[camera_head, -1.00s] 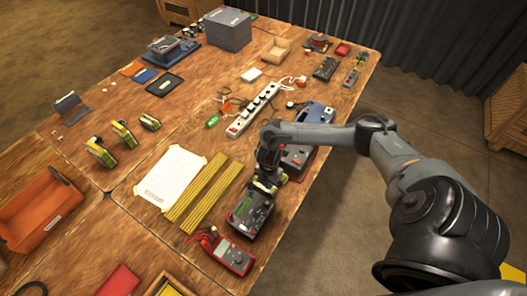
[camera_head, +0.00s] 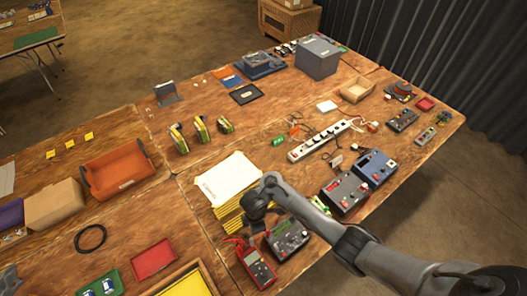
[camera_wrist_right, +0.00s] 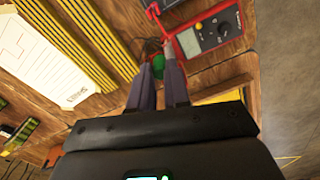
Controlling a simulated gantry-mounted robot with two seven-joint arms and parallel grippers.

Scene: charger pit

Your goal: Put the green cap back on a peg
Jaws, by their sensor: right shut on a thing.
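My right gripper (camera_wrist_right: 159,82) points down at the near end of the yellow strips, beside the red multimeter. Its two fingers are closed around a small green thing, which looks like the green cap (camera_wrist_right: 158,64), at their tips. In the head view the right gripper (camera_head: 257,226) is mostly hidden under my wrist, and the cap cannot be made out. A grey charger unit (camera_head: 288,238) with knobs and a display lies just right of the gripper. I cannot make out which peg is bare. My left gripper is not in view.
The red multimeter (camera_head: 257,268) and its leads lie close to the gripper. Yellow strips (camera_head: 229,208) and a white sheet (camera_head: 228,178) lie to the left. More charger units (camera_head: 345,192) and a white power strip (camera_head: 320,140) stand farther back.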

